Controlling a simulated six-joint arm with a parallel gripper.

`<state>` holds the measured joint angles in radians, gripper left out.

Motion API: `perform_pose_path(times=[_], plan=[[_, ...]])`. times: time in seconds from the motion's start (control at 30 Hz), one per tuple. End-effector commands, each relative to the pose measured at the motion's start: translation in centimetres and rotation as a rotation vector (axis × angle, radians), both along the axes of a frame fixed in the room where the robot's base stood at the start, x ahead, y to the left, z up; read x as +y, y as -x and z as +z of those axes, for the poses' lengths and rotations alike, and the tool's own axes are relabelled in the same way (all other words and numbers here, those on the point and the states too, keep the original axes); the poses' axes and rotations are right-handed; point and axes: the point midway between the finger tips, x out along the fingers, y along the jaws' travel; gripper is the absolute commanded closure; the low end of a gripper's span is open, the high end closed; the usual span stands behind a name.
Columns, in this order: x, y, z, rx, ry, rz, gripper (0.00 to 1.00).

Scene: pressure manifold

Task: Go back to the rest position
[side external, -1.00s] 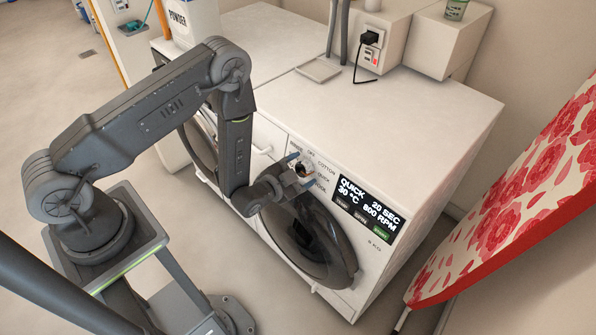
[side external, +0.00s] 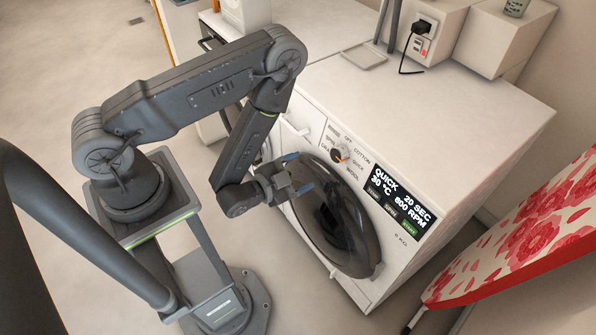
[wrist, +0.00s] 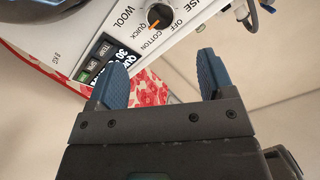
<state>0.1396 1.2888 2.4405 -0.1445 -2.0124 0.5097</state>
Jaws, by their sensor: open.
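My gripper (side external: 298,172) is open and empty in the side external view, in front of the washing machine (side external: 430,130) and apart from its selector dial (side external: 341,153). The dial has an orange marker and sits among labels such as OFF, COTTON, QUICK and WOOL. The machine's display (side external: 402,196) reads QUICK, 30 °C, 20 SEC, 800 RPM. In the wrist view the two blue fingers of my gripper (wrist: 162,82) stand wide apart with nothing between them. The dial (wrist: 159,16) shows beyond them, its orange marker towards QUICK.
The round dark door (side external: 335,218) of the machine is just below and right of my gripper. An ironing board with a red floral cover (side external: 530,235) stands at the right. A plugged-in socket box (side external: 425,32) is at the back. Bare floor lies at the left.

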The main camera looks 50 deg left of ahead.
Motion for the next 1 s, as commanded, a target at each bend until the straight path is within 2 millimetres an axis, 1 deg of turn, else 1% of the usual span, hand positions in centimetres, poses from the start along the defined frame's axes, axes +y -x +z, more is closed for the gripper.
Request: perform_pose_path(times=[0.17,0.23,0.33,0.43,0.5,0.6,0.7,0.87,1.0], plan=[[0.0,-0.1,0.0,0.0,0.001,0.0,0.25],[0.0,-0.4,0.2,0.004,0.006,0.002,0.25],[0.0,-1.7,1.0,0.025,0.03,0.012,0.25],[0.0,-3.7,2.6,0.072,0.073,0.027,0.25],[0.0,-5.3,4.1,0.114,0.111,0.04,0.25],[0.0,-6.9,6.4,0.181,0.164,0.056,0.25],[0.0,-8.0,8.9,0.247,0.214,0.07,0.25],[0.1,-8.5,13.3,0.355,0.286,0.096,0.25],[0.2,-7.7,17.2,0.449,0.338,0.118,0.25]])
